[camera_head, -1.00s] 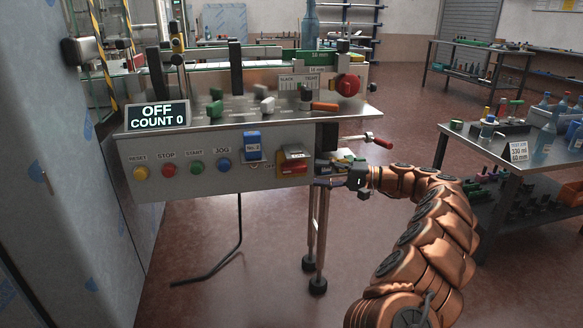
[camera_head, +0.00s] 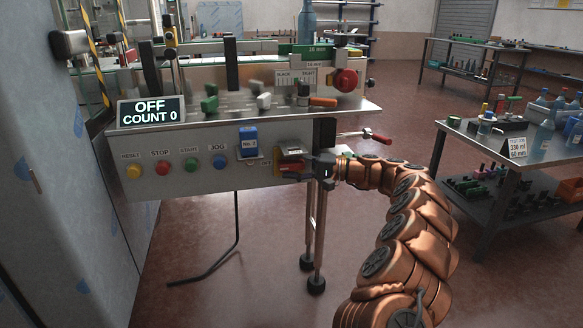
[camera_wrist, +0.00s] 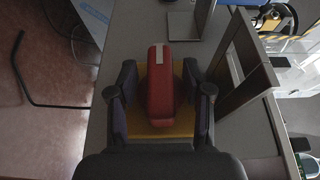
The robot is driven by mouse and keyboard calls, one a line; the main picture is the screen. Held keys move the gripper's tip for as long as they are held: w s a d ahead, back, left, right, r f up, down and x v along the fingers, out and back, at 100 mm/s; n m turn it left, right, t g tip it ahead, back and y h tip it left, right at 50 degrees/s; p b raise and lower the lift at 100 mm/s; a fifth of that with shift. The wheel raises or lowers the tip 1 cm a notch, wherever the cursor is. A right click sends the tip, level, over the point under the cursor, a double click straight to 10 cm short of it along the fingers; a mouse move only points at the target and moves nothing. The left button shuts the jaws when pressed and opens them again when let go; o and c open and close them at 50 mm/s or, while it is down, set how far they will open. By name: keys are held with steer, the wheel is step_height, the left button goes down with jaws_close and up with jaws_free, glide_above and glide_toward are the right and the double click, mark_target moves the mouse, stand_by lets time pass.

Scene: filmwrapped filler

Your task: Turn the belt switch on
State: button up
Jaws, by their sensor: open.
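The belt switch (camera_wrist: 160,86) shows in the wrist view as a red handle with a pale tip mark, on a yellow plate (camera_wrist: 183,120). In the head view the switch (camera_head: 290,166) is on the right end of the machine's front panel, partly hidden by my gripper (camera_head: 306,170). In the wrist view my gripper (camera_wrist: 160,92) is open, with one finger on each side of the red handle. I cannot tell whether the fingers touch it. The display (camera_head: 151,112) reads OFF and COUNT 0.
Left along the panel (camera_head: 230,182) are the RESET, STOP, START and JOG buttons (camera_head: 191,165) and a blue block (camera_head: 248,140). A red-tipped lever (camera_head: 378,137) sticks out above my arm. A side table (camera_head: 480,146) with bottles stands right; open floor lies between.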

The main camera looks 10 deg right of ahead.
jaws_close()
stand_by(0.4)
